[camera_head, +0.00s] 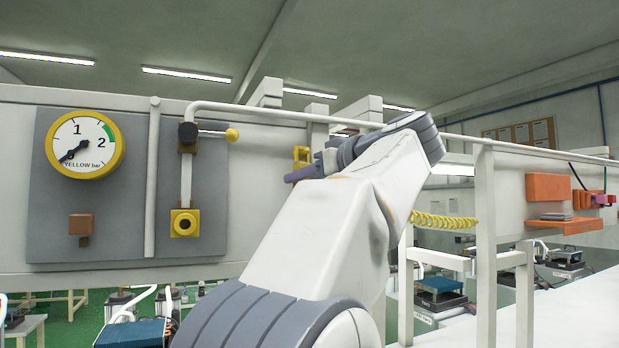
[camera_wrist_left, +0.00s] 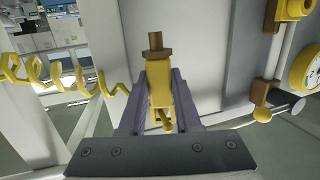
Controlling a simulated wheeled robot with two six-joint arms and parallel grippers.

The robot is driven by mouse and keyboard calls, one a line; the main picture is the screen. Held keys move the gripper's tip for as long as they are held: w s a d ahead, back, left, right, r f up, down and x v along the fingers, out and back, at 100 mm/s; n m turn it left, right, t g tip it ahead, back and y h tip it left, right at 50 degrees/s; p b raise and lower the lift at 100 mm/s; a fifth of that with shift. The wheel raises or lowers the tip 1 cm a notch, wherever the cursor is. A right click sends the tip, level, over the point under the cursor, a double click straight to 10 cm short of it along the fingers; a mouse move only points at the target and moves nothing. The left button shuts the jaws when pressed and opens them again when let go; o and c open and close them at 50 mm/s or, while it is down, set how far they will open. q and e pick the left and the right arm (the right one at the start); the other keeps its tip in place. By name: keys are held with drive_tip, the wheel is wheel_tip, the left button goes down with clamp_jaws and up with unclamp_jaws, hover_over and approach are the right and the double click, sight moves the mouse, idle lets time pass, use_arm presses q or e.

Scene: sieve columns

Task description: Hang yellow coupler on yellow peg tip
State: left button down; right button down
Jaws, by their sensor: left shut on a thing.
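The yellow coupler (camera_wrist_left: 158,85) has a brown collar and stub at one end. My left gripper (camera_wrist_left: 157,92) is shut on it. In the head view a yellow part of the coupler (camera_head: 301,153) shows beside the purple-grey fingers of my left gripper (camera_head: 306,172), and the rest is hidden by my arm. A yellow ball tip (camera_head: 232,135) ends a thin horizontal rod on the grey panel, left of the gripper. It appears to be the peg tip. The coupler is apart from it. In the wrist view a yellow ball (camera_wrist_left: 263,115) shows right of the gripper.
A yellow gauge (camera_head: 85,144), a brown block (camera_head: 81,225) and a yellow square fitting (camera_head: 185,223) are on the grey panel. A coiled yellow hose (camera_head: 443,220) hangs right of my arm. A white post (camera_head: 485,240) stands further right.

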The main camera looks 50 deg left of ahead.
use_arm(q)
drive_tip(key=c, duration=0.5)
unclamp_jaws()
drive_tip(key=shift+d, duration=0.15)
drive_tip(key=shift+d, duration=0.3)
drive_tip(key=shift+s+d+r+b, duration=0.1)
drive_tip(key=shift+d+r+b, duration=0.2)
drive_tip(key=shift+d, duration=1.3)
drive_tip(key=shift+d+r+b, duration=0.15)
drive_tip(key=shift+d+b, duration=0.2)
drive_tip(key=shift+d, duration=1.25)
drive_tip(key=shift+s+d+r+b, duration=0.1)
drive_tip(key=shift+d+r+b, duration=0.2)
drive_tip(key=shift+d, duration=1.3)
